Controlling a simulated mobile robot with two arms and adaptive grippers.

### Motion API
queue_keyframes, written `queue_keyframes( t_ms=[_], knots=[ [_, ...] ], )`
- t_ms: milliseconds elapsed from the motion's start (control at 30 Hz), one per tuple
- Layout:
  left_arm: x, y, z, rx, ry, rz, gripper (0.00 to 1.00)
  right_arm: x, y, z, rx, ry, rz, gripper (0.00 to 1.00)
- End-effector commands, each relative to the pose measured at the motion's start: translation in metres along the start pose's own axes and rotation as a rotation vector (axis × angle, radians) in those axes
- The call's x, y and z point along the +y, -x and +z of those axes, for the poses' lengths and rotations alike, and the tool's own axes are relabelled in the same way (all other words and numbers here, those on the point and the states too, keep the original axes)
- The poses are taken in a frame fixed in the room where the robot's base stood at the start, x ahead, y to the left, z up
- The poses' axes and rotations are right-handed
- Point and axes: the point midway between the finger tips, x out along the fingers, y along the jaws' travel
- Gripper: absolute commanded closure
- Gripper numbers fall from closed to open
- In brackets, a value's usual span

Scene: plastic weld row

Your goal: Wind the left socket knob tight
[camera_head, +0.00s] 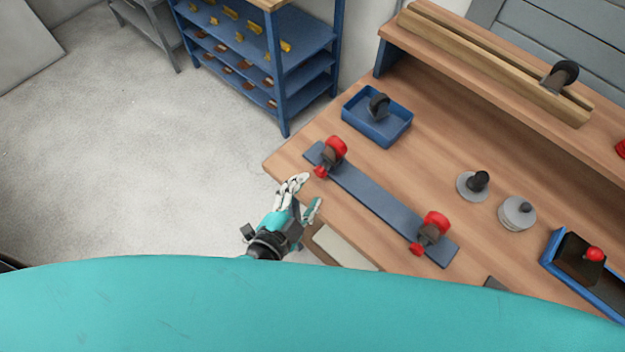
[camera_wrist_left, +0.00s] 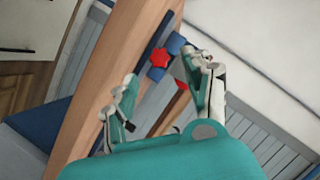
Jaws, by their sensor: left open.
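A dark blue-grey bar (camera_head: 376,200) lies along the front of the wooden bench with a socket at each end. The left socket (camera_head: 333,153) has a red part on top and a small red knob (camera_head: 320,171) on its front side. In the left wrist view the red, star-shaped knob (camera_wrist_left: 159,57) shows between the fingers, farther off. My left gripper (camera_head: 306,190) is open and empty, just off the bench's front edge and below the knob, apart from it. Its fingers also show in the left wrist view (camera_wrist_left: 168,75). My right gripper is not in view.
The right socket (camera_head: 433,229) has its own red knob (camera_head: 417,249). A blue tray (camera_head: 363,127) with a black part stands behind the bar. Grey discs (camera_head: 516,214) and a blue box (camera_head: 550,262) sit to the right. A blue shelf rack (camera_head: 284,90) stands beyond the bench.

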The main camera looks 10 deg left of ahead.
Motion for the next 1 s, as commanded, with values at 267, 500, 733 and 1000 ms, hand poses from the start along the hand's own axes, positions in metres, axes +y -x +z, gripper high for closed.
queue_keyframes(
  t_ms=[267, 500, 733, 1000],
  knots=[
    [0.000, 0.020, 0.000, 0.001, 0.001, -0.001, 0.50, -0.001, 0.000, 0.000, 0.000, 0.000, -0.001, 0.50],
    [-0.001, 0.021, 0.000, 0.001, 0.000, -0.001, 0.50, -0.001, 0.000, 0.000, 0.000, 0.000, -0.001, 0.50],
    [-0.022, 0.015, 0.029, -0.140, 0.094, -0.051, 0.50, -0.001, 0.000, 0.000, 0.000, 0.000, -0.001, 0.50],
    [-0.030, 0.037, 0.141, -0.650, 0.441, -0.037, 0.50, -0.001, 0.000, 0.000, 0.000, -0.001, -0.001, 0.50]
  ],
)
